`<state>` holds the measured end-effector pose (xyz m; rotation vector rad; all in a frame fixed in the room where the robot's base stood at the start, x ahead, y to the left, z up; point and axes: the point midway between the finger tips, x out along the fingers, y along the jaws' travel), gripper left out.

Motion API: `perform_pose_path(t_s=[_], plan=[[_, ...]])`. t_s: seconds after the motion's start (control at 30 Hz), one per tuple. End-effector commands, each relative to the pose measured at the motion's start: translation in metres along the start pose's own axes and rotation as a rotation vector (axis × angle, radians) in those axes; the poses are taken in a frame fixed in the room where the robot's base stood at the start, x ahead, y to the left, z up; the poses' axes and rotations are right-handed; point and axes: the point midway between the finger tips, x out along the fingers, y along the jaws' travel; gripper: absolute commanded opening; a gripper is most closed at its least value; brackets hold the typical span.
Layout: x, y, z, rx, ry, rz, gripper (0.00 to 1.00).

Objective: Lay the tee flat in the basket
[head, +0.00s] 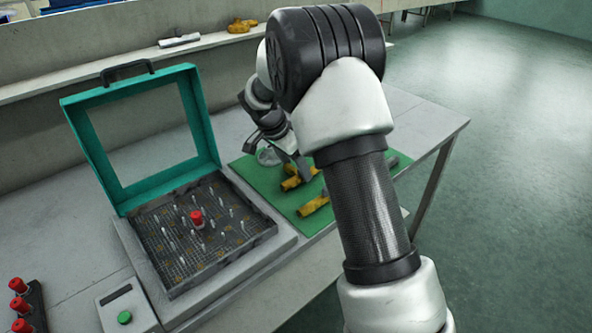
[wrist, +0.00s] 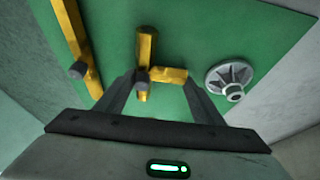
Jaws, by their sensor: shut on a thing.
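The yellow tee (wrist: 147,46) is at the green mat, with its side branch pointing right in the wrist view. My gripper (wrist: 158,82) is shut on the tee, with a finger on either side; the tee's lower part is partly hidden. In the head view my gripper (head: 303,172) is over the mat, and the tee (head: 291,183) shows beside the fingers. I cannot tell whether the tee touches the mat. The mesh basket (head: 178,268) lies in the open teal-lidded box to the left, with several upright pins and a red-capped part in it.
Another yellow fitting (wrist: 75,40) with a dark end lies on the mat (head: 310,226), left of the tee in the wrist view. A grey ribbed wheel (wrist: 230,78) lies to the right. The open teal lid (head: 150,187) stands behind the basket. Red-capped parts (head: 20,304) stand far left.

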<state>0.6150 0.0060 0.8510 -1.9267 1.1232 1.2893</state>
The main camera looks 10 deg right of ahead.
Motion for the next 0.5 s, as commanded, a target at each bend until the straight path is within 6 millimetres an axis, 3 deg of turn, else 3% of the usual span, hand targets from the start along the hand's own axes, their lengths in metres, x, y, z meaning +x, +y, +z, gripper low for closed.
perform_pose_path(t_s=[0.3, 0.5], plan=[[-0.06, -0.001, -0.025, 0.002, 0.002, -0.006, 0.33], [-0.086, -0.002, -0.031, -0.032, 0.001, -0.017, 0.33]])
